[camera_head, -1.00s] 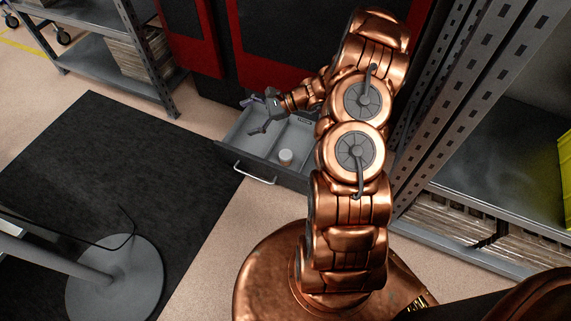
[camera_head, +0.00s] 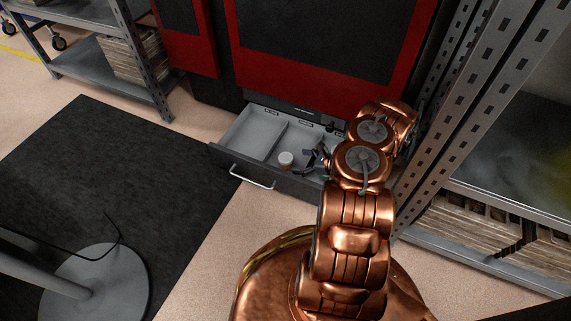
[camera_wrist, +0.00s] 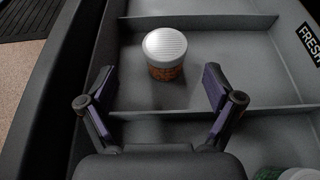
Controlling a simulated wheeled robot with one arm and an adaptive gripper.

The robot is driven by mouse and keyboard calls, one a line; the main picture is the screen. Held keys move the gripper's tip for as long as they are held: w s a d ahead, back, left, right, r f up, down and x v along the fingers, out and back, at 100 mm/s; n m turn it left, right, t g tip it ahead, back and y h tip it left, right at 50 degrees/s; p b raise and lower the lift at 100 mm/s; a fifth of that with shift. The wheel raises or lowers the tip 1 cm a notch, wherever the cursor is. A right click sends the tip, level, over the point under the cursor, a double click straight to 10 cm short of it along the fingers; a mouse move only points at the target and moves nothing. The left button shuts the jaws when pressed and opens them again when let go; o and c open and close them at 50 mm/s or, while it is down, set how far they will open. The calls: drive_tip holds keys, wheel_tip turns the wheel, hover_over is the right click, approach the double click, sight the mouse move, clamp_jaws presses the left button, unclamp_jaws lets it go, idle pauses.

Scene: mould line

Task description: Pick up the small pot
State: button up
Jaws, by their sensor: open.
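The small pot (camera_head: 286,159) stands upright in the open drawer (camera_head: 225,150), near its front wall. In the wrist view the small pot (camera_wrist: 165,54) has a ribbed white lid and an orange-brown body. It stands beyond the fingertips, roughly centred between them. My gripper (camera_wrist: 159,86) is open and empty, its two purple-padded fingers spread apart. In the head view my gripper (camera_head: 312,158) is just right of the pot, low over the drawer and partly hidden by my arm.
Thin dividers (camera_wrist: 215,112) split the drawer into compartments. Another white-lidded container (camera_wrist: 290,173) with green shows at the wrist view's lower right edge. A label reading "FRESH" (camera_wrist: 312,45) is on the drawer wall. A grey shelf rack (camera_head: 500,190) stands on the right.

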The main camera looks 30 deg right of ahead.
sight(288, 158)
drive_tip(key=b+x, duration=0.1)
drive_tip(key=x, duration=0.1)
drive_tip(key=b+x, duration=0.1)
drive_tip(key=x, duration=0.1)
drive_tip(key=b+x, duration=0.1)
drive_tip(key=x, duration=0.1)
drive_tip(key=shift+w+d+r+b, duration=0.1)
drive_tip(key=shift+w+d+b, duration=0.1)
drive_tip(key=shift+d+b, duration=0.1)
drive_tip(key=shift+w+a, duration=0.3)
drive_tip(key=shift+w, duration=0.25)
drive_tip(key=c, duration=1.3)
